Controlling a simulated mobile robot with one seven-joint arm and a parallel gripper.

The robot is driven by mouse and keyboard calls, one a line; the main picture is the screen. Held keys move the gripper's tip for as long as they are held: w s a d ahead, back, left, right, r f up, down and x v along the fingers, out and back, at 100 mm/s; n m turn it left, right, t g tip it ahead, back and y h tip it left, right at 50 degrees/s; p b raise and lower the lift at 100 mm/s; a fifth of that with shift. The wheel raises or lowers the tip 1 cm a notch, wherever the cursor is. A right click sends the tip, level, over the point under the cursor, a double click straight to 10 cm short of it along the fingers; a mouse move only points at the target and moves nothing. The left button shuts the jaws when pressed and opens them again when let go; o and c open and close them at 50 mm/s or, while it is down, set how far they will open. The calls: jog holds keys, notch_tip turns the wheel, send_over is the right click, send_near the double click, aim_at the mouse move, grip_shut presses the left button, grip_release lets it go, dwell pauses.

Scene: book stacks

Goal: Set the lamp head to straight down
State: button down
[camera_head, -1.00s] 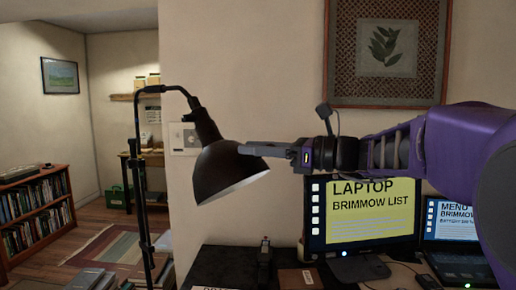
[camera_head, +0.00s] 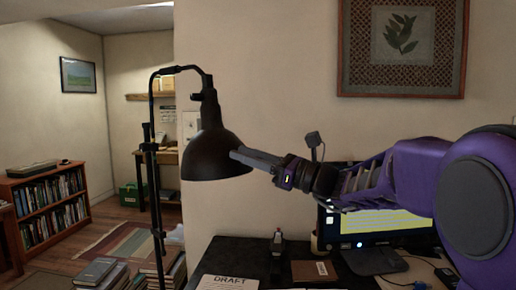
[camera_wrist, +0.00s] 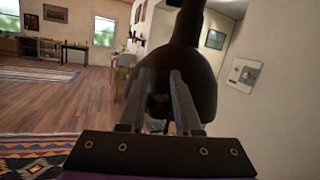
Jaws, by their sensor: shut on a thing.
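The black lamp head (camera_head: 207,158) hangs from the curved neck of a floor lamp. Its shade opens downward, with the rim close to level. The lamp's thin black pole (camera_head: 153,170) stands to its left. My gripper (camera_head: 238,153) reaches in from the right and is shut on the lamp head at the right side of the shade. In the wrist view the dark lamp head (camera_wrist: 190,62) fills the upper middle, with both fingers against it; the exact contact is hard to see.
A black desk (camera_head: 245,250) below holds papers marked DRAFT (camera_head: 228,282), a brown book (camera_head: 312,270) and a monitor (camera_head: 385,222) partly behind my arm. Stacks of books (camera_head: 105,272) stand low by the pole. A bookcase (camera_head: 50,205) is at the far left.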

jog(key=shift+w+a+f, duration=0.65)
jog(key=shift+a+f, duration=0.15)
jog(key=shift+a, duration=0.2)
jog(key=c, duration=0.6)
grip_release()
jog(key=v, duration=1.7)
jog(key=shift+d+p, duration=0.25)
jog(key=shift+p, duration=0.05)
